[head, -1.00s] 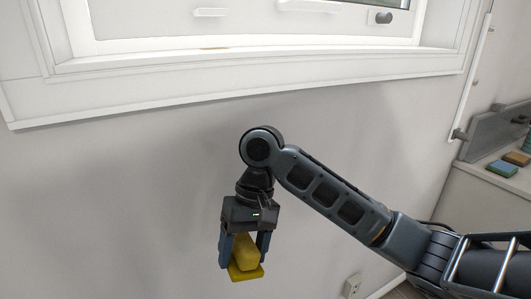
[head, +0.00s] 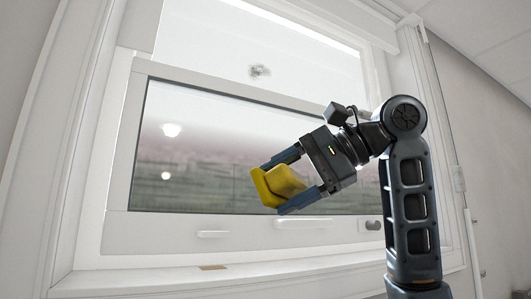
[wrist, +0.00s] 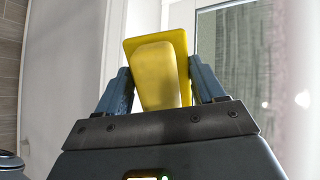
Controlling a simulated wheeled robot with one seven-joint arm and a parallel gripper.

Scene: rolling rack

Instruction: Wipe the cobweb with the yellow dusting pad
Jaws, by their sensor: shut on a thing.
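The cobweb (head: 260,71) is a small grey smudge on the upper window pane in the head view. My gripper (head: 280,185) is shut on the yellow dusting pad (head: 283,183) and holds it in front of the lower pane. The pad's flat face points left and its block-shaped grip sits between the fingers. The pad is below the cobweb and apart from it. In the wrist view the pad (wrist: 158,72) stands between the two blue fingers. The cobweb cannot be made out in the wrist view.
The window frame (head: 120,150) surrounds both panes, with a handle bar (head: 303,224) and a knob (head: 373,225) at the bottom. A small brown piece (head: 213,267) lies on the sill (head: 150,280). Open space lies left of the pad.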

